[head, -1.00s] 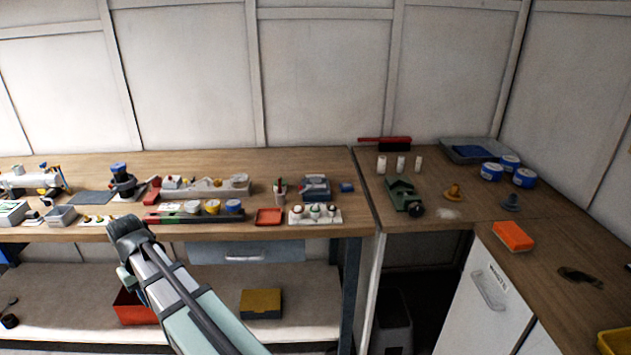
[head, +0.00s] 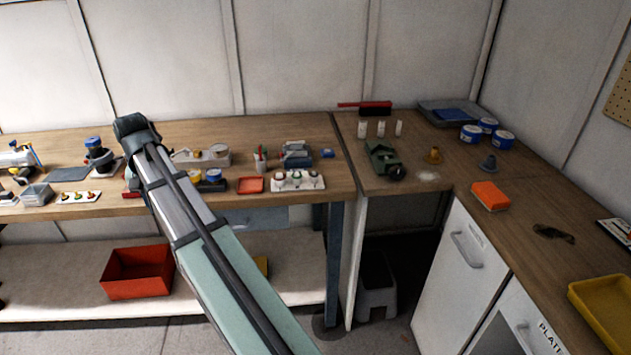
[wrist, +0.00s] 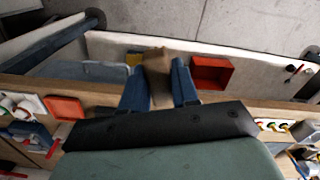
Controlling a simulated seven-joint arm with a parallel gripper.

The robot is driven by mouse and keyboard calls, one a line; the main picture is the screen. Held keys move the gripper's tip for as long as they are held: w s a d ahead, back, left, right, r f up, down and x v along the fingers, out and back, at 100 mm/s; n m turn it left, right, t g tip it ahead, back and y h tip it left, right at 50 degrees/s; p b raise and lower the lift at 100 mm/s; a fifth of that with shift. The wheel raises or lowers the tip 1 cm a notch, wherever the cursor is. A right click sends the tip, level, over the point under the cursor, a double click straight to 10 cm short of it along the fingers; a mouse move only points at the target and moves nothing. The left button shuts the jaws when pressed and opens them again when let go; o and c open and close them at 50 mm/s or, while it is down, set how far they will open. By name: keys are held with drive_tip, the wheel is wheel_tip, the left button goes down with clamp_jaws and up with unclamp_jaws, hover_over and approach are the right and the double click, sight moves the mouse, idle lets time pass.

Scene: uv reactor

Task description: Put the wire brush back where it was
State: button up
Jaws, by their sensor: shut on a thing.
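My gripper (wrist: 159,88) is shut on a tan-brown block-like piece, which I take to be the wire brush (wrist: 157,72). In the wrist view the brush sticks out between the two blue fingers, over the front edge of the bench. Its bristles cannot be made out. In the head view my arm reaches up over the left wooden bench (head: 290,136), and the fingers and brush are hidden behind its end.
Below the bench, a red bin (head: 138,272) stands on the lower shelf. A red tray (head: 250,185), a white holder (head: 298,181) and several small items crowd the benchtop. The right counter holds an orange sponge (head: 490,195), blue-white tins (head: 472,134) and a yellow tray (head: 603,310).

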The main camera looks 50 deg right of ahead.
drive_tip(key=s+d+r+m, duration=0.1)
drive_tip(key=s+d+m, duration=0.1)
drive_tip(key=d, duration=0.9)
drive_tip(key=m, duration=0.2)
hover_over(338, 181)
drive_tip(key=shift+f, duration=4.45)
drive_tip(key=shift+f, duration=0.1)
drive_tip(key=o, duration=1)
